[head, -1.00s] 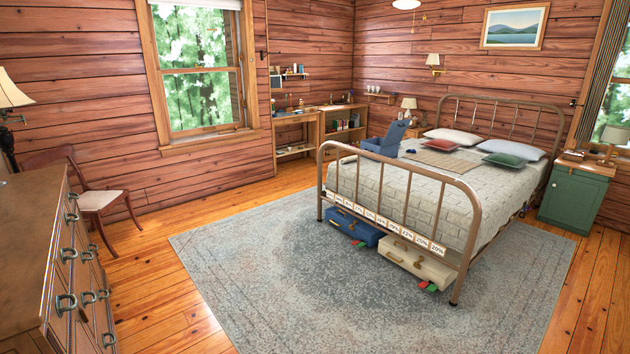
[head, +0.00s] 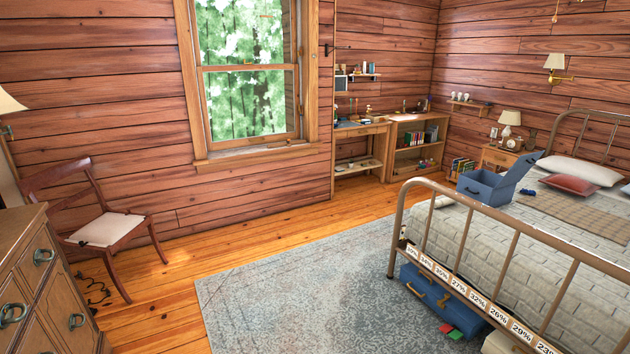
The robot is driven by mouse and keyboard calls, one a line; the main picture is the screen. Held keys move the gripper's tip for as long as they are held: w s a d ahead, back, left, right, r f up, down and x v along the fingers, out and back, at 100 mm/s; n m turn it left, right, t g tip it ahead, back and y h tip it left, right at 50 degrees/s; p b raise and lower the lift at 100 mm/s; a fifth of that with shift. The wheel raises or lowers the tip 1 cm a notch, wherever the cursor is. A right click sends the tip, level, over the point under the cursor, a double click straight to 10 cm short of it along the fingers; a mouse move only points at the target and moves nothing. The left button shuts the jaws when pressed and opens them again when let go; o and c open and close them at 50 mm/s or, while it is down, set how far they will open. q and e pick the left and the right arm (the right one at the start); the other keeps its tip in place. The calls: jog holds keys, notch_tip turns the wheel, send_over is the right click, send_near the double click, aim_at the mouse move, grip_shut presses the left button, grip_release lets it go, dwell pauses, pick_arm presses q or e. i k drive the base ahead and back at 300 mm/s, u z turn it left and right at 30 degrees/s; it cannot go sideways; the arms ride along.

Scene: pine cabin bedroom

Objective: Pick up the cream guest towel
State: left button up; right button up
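I cannot make out a cream guest towel for certain in the head view. A small pale bundle (head: 437,202) lies on the bed near its foot-left corner, partly behind the metal footboard; I cannot tell what it is. The bed (head: 580,280) has a light quilted cover. An open blue box (head: 487,187) stands on it, with a red pillow (head: 570,185) and a white pillow (head: 583,169) beyond. Neither of my grippers is in view.
A wooden dresser (head: 35,275) stands at the left front, with a chair (head: 107,229) behind it. A rug (head: 310,285) covers open floor left of the bed. A blue suitcase (head: 436,295) lies under the bed. A desk (head: 360,130) and bookshelf (head: 412,147) stand at the far wall.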

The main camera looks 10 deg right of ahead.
aim_at(444, 202)
jog(key=z, duration=0.25)
jog(key=i, duration=1.9)
jog(key=z, duration=1.4)
jog(key=i, duration=1.4)
jog(key=z, duration=0.7)
